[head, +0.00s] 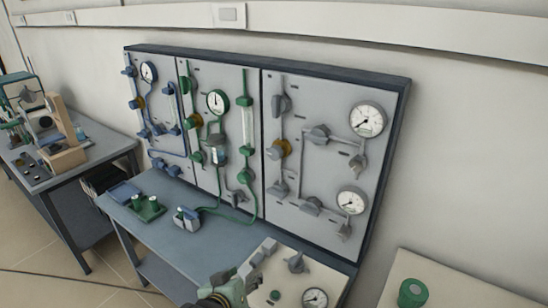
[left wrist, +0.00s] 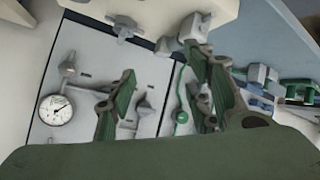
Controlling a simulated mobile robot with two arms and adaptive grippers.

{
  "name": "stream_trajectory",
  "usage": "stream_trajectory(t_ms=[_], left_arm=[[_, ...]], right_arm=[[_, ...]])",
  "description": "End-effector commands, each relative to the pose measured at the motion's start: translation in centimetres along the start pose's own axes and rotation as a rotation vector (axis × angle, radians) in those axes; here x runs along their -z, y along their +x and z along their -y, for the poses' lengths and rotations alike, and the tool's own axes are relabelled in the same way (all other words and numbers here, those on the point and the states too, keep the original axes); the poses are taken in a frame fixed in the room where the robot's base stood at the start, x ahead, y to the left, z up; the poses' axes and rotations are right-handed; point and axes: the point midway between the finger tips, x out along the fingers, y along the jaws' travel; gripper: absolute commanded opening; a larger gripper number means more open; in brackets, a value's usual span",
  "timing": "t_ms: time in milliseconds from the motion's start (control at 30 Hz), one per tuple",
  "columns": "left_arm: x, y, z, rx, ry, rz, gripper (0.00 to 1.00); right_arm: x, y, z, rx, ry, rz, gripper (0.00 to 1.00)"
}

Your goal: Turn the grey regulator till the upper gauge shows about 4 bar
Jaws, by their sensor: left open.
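The upper gauge (head: 367,119) is a white round dial at the top right of the grey wall panel (head: 315,95) in the head view. Its needle points down-left; the scale is too small to read. The lower gauge (head: 351,200) sits below it. Grey fittings include one left of the upper gauge (head: 319,133); I cannot tell which is the regulator. My left gripper (head: 218,292) is at the bottom edge of the head view, below the panel. In the left wrist view its green fingers (left wrist: 162,68) are apart, with nothing between them. My right gripper is not in view.
A beige box (head: 270,282) with a grey tap (head: 296,262) and small gauge (head: 315,298) stands close by my left gripper. Blue and green panel sections lie left. The blue-grey bench (head: 185,236) holds a blue-grey device and a green block. A green-topped roll (head: 412,292) stands at right.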

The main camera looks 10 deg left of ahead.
Motion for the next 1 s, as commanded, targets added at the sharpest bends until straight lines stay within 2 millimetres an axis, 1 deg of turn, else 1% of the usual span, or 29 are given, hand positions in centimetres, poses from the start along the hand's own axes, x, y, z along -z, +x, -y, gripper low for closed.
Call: stream_trajectory(t_ms=[33, 67, 100, 167, 200, 267, 300, 400, 500, 600, 667, 767, 1000], left_arm=[[3.0, 1.5, -1.2, -0.035, -0.057, -0.077, 0.47], [4.7, 2.4, -1.9, -0.059, -0.095, -0.124, 0.47], [7.1, 3.4, -2.8, -0.095, -0.148, -0.189, 0.47], [10.8, 4.7, -4.3, -0.154, -0.231, -0.284, 0.47], [13.2, 5.3, -5.2, -0.195, -0.282, -0.346, 0.47], [16.5, 6.0, -6.5, -0.257, -0.356, -0.429, 0.47], [18.4, 6.2, -7.3, -0.297, -0.400, -0.478, 0.47], [22.4, 6.3, -8.9, -0.385, -0.490, -0.574, 0.47], [24.9, 6.1, -9.9, -0.445, -0.546, -0.637, 0.47], [26.1, 6.0, -10.3, -0.477, -0.574, -0.667, 0.47], [26.6, 6.1, -10.5, -0.484, -0.580, -0.674, 0.47], [27.3, 6.6, -10.7, -0.485, -0.581, -0.675, 0.47], [29.8, 8.9, -11.5, -0.484, -0.578, -0.675, 0.47]], right_arm=[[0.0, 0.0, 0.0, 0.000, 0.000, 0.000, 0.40], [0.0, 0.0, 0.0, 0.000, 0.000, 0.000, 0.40], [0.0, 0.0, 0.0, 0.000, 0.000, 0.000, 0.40], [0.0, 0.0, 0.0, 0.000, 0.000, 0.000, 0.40], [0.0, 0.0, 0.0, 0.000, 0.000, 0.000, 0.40], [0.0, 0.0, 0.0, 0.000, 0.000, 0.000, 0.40], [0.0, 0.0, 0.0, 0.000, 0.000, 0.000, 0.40], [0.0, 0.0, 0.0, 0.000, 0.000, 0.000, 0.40], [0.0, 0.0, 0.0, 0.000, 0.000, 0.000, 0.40], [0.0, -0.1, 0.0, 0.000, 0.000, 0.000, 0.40], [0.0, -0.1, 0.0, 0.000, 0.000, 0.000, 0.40], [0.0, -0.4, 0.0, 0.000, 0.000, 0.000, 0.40], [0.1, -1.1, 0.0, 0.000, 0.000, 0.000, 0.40]])
